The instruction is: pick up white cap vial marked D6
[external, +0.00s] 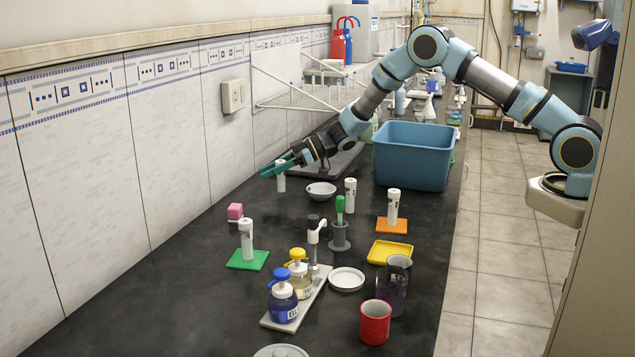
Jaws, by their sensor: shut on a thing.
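My gripper (279,167), with teal fingers, is at the back left of the bench, near the wall. It is shut on a white vial (281,184) that hangs upright below the fingers; its top is partly hidden by them. I cannot tell whether its base touches the bench. Similar white-capped vials stand elsewhere: one on a green mat (247,247), one beside the grey bowl (350,200), and one on an orange mat (393,212). The markings are too small to read, so I cannot tell which vial is D6.
A grey bowl (320,193) is right of my gripper, and a blue bin (412,158) stands beyond it. Bottles on a tray (297,310), a red mug (375,321) and a yellow tray (390,252) are in front. The left front bench is clear.

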